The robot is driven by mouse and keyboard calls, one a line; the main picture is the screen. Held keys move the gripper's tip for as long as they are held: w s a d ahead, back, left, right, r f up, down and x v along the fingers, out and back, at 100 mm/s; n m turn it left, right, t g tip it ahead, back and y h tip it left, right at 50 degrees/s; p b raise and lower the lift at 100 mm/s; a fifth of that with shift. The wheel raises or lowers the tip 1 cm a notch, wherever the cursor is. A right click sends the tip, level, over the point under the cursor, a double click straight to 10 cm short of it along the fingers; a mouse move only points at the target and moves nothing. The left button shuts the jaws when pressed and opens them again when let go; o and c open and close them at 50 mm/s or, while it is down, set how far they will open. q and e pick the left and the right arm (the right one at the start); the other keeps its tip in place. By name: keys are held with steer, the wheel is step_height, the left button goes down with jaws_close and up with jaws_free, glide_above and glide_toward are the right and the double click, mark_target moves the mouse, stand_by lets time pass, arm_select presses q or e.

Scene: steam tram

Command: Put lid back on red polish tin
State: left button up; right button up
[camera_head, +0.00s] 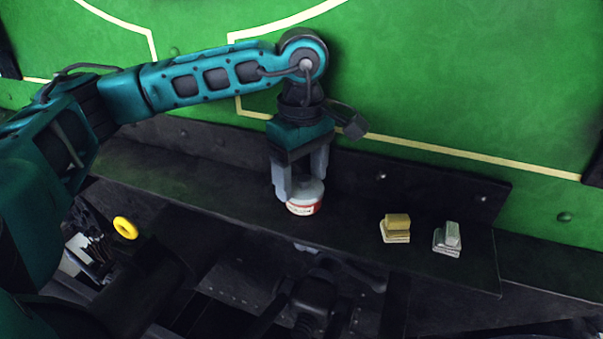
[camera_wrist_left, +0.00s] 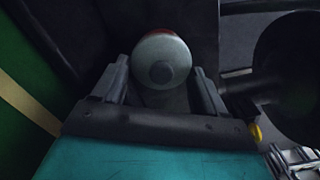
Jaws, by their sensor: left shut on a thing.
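The red polish tin (camera_head: 303,208) stands on the dark ledge, with a red and white label on its side. A pale grey round lid (camera_head: 307,189) is at its top, between the fingers of my left gripper (camera_head: 301,183). The gripper points down and is shut on the lid. In the left wrist view the lid (camera_wrist_left: 162,55) shows as a grey disc with a dark knob, between my fingertips (camera_wrist_left: 162,80). A red edge (camera_wrist_left: 166,33) shows past its far rim. I cannot tell whether the lid is seated or slightly above the tin. My right gripper is not in view.
The ledge (camera_head: 355,222) runs along a green panel (camera_head: 440,80) with cream lines. Right of the tin are a stack of pads with a yellowish block (camera_head: 397,224) and one with a grey block (camera_head: 449,236). A yellow ring (camera_head: 125,228) is at lower left.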

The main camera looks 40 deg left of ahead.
arm_select(q)
steer(key=o, duration=1)
steer(key=shift+s+r, duration=0.1)
steer(key=shift+o, duration=0.2)
steer(key=shift+c, duration=1)
steer(key=shift+o, duration=0.9)
